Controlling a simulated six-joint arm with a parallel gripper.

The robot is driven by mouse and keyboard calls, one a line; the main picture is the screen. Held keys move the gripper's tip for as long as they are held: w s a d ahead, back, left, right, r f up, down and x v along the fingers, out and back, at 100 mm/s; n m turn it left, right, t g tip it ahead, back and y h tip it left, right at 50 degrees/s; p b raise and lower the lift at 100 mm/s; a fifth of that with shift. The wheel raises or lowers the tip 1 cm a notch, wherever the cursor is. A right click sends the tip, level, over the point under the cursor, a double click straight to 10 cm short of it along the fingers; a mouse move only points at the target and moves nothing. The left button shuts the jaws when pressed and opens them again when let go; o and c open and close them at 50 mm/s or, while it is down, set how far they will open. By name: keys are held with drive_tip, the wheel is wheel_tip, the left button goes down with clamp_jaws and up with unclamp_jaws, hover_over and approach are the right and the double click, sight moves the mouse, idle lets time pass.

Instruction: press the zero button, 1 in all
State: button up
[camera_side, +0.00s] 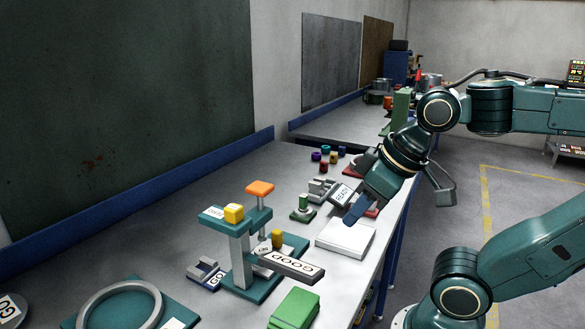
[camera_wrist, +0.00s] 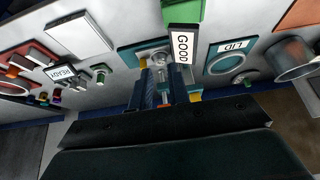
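A teal stand (camera_side: 243,262) in the side view has a yellow button-like block (camera_side: 234,213) on its top plate, beside a small white label (camera_side: 214,212) whose word is too small to read surely. An orange pad (camera_side: 260,188) rises behind it, and a second yellow knob (camera_side: 277,239) is lower down. My gripper (camera_side: 352,211) is above the bench, right of and behind the stand, pointing down, apart from it. In the wrist view two blue fingers (camera_wrist: 163,92) show with a narrow gap between them; nothing is clearly held. The stand's top is not clear there.
A GOOD sign (camera_side: 290,266) juts out right of the stand. A READY sign (camera_side: 342,194) stands close to my gripper. A white box (camera_side: 345,238) and a green block (camera_side: 294,309) lie near the bench edge. A LID label (camera_wrist: 232,46) shows in the wrist view.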

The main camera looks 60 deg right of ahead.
clamp_jaws()
idle(1.2)
wheel_tip(320, 180, up, 10)
drive_tip(key=m+t+y, duration=0.1)
drive_tip(key=m+t, duration=0.3)
drive_tip(key=m, duration=0.4)
hover_over(238, 209)
drive_tip(key=shift+r, duration=0.1)
drive_tip(key=shift+f, duration=4.45)
